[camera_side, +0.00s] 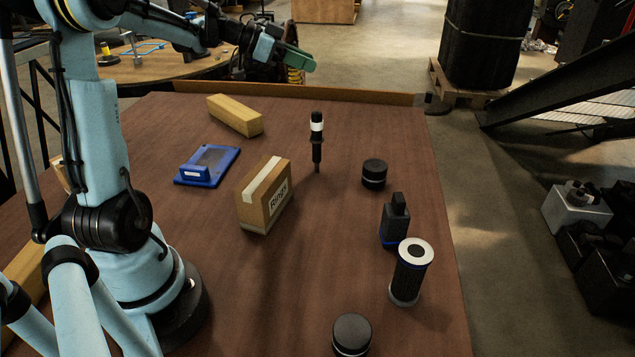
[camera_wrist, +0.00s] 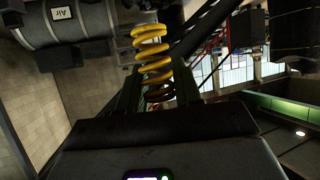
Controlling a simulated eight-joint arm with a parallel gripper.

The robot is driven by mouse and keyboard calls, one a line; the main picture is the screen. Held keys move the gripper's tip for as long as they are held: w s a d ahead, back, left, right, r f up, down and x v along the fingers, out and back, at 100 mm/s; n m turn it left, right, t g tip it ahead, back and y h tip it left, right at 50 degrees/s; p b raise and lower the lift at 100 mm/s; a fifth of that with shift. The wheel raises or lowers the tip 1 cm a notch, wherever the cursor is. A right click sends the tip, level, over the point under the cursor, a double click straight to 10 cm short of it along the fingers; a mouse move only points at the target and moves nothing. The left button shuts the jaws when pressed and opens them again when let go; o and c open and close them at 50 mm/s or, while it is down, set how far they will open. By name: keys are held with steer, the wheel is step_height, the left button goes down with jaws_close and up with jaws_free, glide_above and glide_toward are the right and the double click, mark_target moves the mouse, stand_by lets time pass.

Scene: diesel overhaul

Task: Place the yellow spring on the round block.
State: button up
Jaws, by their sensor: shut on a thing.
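My gripper (camera_side: 296,60) is raised at the far end of the table and points sideways to the right. It is shut on the yellow spring (camera_side: 295,76), which shows partly behind the green fingers. In the wrist view the coils of the spring (camera_wrist: 150,48) stand between the fingertips (camera_wrist: 158,88). Two short dark round blocks stand on the table, one at right of centre (camera_side: 374,172) and one at the near edge (camera_side: 352,335). I cannot tell which one the task means. The spring is apart from both.
The brown table (camera_side: 330,235) holds a cardboard box marked Rings (camera_side: 265,195), a blue tray (camera_side: 208,165), a yellowish bar (camera_side: 235,115), an upright black injector-like part (camera_side: 316,145), a dark bottle-like part (camera_side: 394,222) and a white-topped cylinder (camera_side: 410,272). A low wooden rim (camera_side: 330,94) edges the far side.

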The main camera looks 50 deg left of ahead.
steer(key=s+d+r+m+g+h, duration=0.1)
steer(key=s+d+m+g+h, duration=0.15)
steer(key=d, duration=0.85)
steer(key=s+d+m+g+h, duration=0.2)
steer(key=s+d+m+g, duration=0.15)
steer(key=d, duration=0.85)
steer(key=s+d+r+m+g+h, duration=0.1)
steer(key=s+d+m+g+h, duration=0.15)
steer(key=d, duration=0.85)
steer(key=s+d+f+m+g, duration=0.1)
steer(key=s+d+m+g, duration=0.3)
steer(key=s+d, duration=0.45)
steer(key=s+d+f+m+g, duration=0.1)
steer(key=s+d+m+g, duration=0.35)
steer(key=s, duration=0.75)
steer(key=m+g+y, duration=0.1)
steer(key=m+y, duration=0.1)
glide_above(355, 341)
step_height(355, 341, down, 12)
steer(key=shift+f, duration=2.2)
